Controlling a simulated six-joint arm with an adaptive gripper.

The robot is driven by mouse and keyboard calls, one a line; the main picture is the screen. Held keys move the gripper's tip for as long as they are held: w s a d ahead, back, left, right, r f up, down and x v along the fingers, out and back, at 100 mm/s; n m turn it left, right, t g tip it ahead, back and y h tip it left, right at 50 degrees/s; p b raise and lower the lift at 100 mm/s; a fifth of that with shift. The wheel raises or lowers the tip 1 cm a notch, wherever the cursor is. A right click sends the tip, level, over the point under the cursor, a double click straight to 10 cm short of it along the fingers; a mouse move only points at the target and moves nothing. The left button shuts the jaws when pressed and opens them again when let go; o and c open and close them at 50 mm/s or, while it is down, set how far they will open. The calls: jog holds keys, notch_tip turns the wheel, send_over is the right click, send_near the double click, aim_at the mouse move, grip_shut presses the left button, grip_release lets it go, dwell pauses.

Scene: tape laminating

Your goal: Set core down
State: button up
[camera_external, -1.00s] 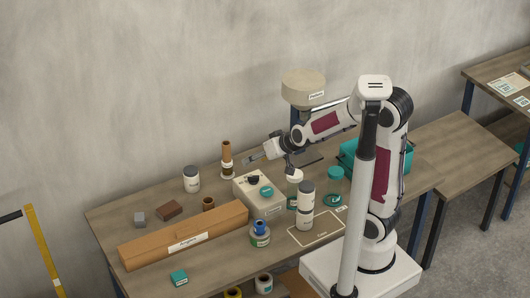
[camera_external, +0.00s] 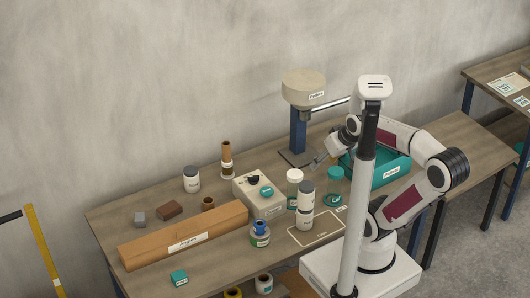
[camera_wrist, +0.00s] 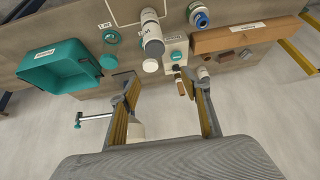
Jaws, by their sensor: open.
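A tall brown tube that looks like a core (camera_external: 227,152) stands upright at the back of the table, with a pale label low on it. A short brown ring-like core (camera_external: 208,203) stands behind the long cardboard box. My gripper (camera_external: 318,163) is over the table beside the teal bin, well to the right of both and apart from them. In the wrist view my gripper (camera_wrist: 163,85) has its two fingers spread wide with nothing held between them.
A teal bin (camera_external: 385,172) stands right of my gripper, and a press with a blue column (camera_external: 298,132) behind it. The right table end is clear.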

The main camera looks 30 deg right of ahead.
jog(key=shift+g+h, duration=0.3)
jog(key=shift+s+d, duration=0.55)
jog(key=shift+s, duration=0.4)
jog(key=shift+s+d, duration=0.5)
jog(key=shift+s, duration=0.4)
